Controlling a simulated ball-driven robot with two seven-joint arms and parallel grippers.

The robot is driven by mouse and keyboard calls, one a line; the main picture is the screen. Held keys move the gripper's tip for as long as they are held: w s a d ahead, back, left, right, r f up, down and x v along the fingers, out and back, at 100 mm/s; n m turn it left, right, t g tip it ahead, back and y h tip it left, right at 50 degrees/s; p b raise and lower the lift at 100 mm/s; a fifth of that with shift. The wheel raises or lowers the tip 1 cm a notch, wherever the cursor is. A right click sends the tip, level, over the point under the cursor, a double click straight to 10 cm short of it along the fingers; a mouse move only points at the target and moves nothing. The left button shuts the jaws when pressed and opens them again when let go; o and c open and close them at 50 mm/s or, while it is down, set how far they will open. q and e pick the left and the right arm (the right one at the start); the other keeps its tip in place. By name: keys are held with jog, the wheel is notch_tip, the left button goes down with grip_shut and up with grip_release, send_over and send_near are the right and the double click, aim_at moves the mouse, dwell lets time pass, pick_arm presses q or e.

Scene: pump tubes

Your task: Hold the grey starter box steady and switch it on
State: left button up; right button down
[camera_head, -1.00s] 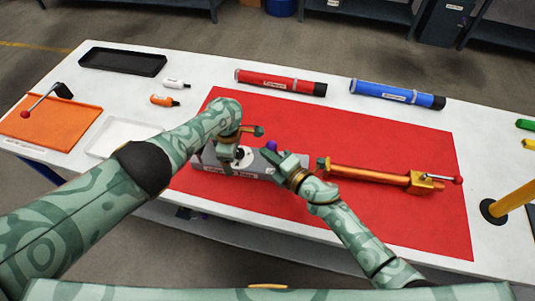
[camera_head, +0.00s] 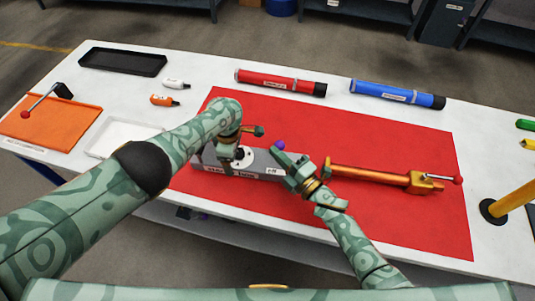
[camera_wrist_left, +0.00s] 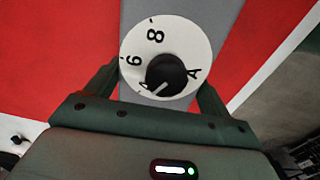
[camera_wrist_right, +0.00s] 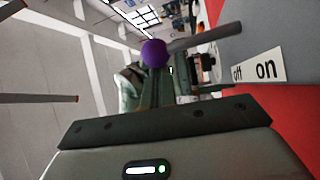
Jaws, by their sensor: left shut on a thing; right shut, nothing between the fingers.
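The grey starter box (camera_head: 268,161) lies on the red mat. My left gripper (camera_head: 232,160) is shut across its left part; the left wrist view shows a finger on each side of the grey box (camera_wrist_left: 157,102), beside its white numbered dial (camera_wrist_left: 190,40). The box's lever has a purple ball knob (camera_head: 280,145), which also shows in the right wrist view (camera_wrist_right: 153,53). An off/on label (camera_wrist_right: 258,68) is on the box near the lever. My right gripper (camera_wrist_right: 163,88) is shut and empty, its fingertips close to the knob; I cannot tell whether they touch it.
An orange pump tube (camera_head: 370,174) with a red-tipped handle lies right of my right gripper. Red (camera_head: 280,82) and blue (camera_head: 397,94) tubes lie at the back. A yellow post (camera_head: 511,200) stands at the right. The red mat (camera_head: 420,225) is clear at front right.

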aim_at(283, 149)
pick_arm(q)
jog(key=shift+a, duration=0.1)
pick_arm(e)
jog(key=shift+d, duration=0.85)
jog(key=shift+s+d+f, duration=0.1)
jog(key=shift+s+d, duration=0.05)
jog(key=shift+d, duration=0.35)
jog(key=shift+s+d+f, duration=0.1)
jog(key=shift+d, duration=0.35)
jog(key=shift+r, duration=0.1)
jog(key=s, duration=0.3)
jog(key=s+d+f, duration=0.1)
jog(key=s, duration=0.2)
jog(key=s+d+f, duration=0.1)
jog(key=s, duration=0.2)
jog(key=shift+d+f, duration=0.15)
jog(key=shift+d, duration=0.1)
